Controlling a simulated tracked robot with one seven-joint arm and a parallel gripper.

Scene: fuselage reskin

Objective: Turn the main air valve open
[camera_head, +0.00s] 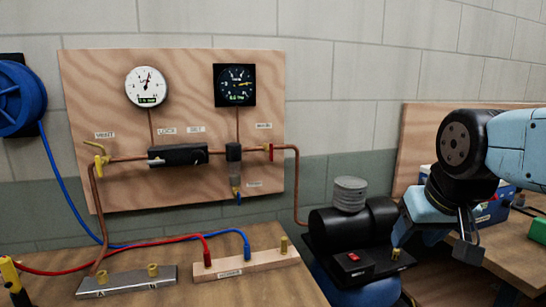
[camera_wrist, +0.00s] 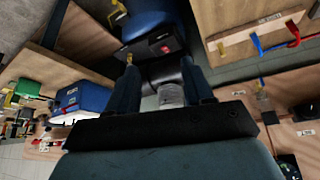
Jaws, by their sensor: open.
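A wooden panel (camera_head: 110,190) on the wall carries copper air piping. A small red valve handle (camera_head: 270,152) sits on the pipe at the panel's right edge, below a small label (camera_head: 264,126) that seems to read MAIN. It stands upright, across the pipe. My gripper (camera_head: 455,242) is open and empty, well right of the panel, beside the compressor and pointing down. The wrist view shows both fingers (camera_wrist: 163,85) apart, with the compressor beyond them. I cannot make out the red handle in the wrist view.
A black compressor (camera_head: 375,218) with a grey ribbed cap and red switch (camera_head: 354,258) stands between gripper and panel. A yellow fitting (camera_head: 397,253) is near my gripper. A yellow vent lever (camera_head: 97,148), two gauges and a blue hose reel (camera_head: 20,98) are left.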

